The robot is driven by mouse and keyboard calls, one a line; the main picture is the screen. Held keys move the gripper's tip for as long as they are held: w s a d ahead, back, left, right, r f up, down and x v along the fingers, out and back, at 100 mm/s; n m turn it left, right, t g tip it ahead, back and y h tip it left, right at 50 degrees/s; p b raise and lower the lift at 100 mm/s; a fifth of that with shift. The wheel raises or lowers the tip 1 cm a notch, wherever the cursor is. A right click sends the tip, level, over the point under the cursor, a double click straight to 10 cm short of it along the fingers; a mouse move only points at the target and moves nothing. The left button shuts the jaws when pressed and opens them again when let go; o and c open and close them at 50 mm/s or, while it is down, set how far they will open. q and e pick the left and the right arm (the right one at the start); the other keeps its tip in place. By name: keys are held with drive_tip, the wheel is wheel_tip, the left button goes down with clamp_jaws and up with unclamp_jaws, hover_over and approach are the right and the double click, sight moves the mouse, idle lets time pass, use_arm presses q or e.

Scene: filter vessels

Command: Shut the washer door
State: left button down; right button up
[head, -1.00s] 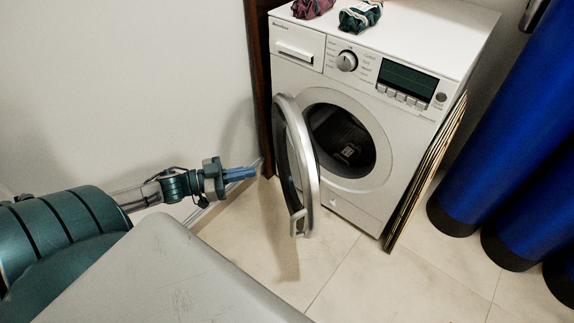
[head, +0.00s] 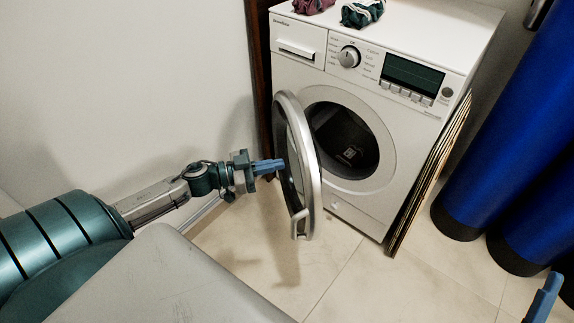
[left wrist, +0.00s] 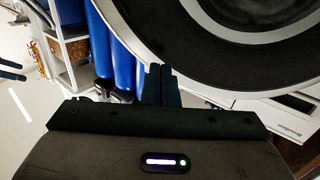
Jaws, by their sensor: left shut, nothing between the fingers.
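The white washer (head: 350,216) stands at the back. Its round door (head: 311,185), with a silver rim and dark glass, stands wide open, swung out to the left of the dark drum opening (head: 345,140). My left gripper (head: 282,165) is shut and empty, with its blue fingertips at the outer, left side of the door. I cannot tell whether they touch it. In the left wrist view the closed fingers (left wrist: 160,84) point at the dark round door (left wrist: 235,62), close by. Only a blue finger of my right gripper (head: 545,298) shows at the bottom right edge.
Large blue cylinders (head: 505,150) stand further right. A wall is at left; floor (head: 350,285) in front is clear.

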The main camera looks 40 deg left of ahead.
sight(299, 160)
use_arm(q)
drive_tip(key=shift+x, duration=1.9)
use_arm(e)
drive_tip(key=shift+s+r+n+t+y, duration=0.3)
drive_tip(key=shift+s+r+t, duration=0.2)
drive_tip(key=shift+r, duration=0.2)
drive_tip(key=shift+s+r+n+t+y, duration=0.25)
drive_tip(key=shift+s+r+t, duration=0.2)
drive_tip(key=shift+r, duration=0.25)
drive_tip(key=shift+w, duration=0.15)
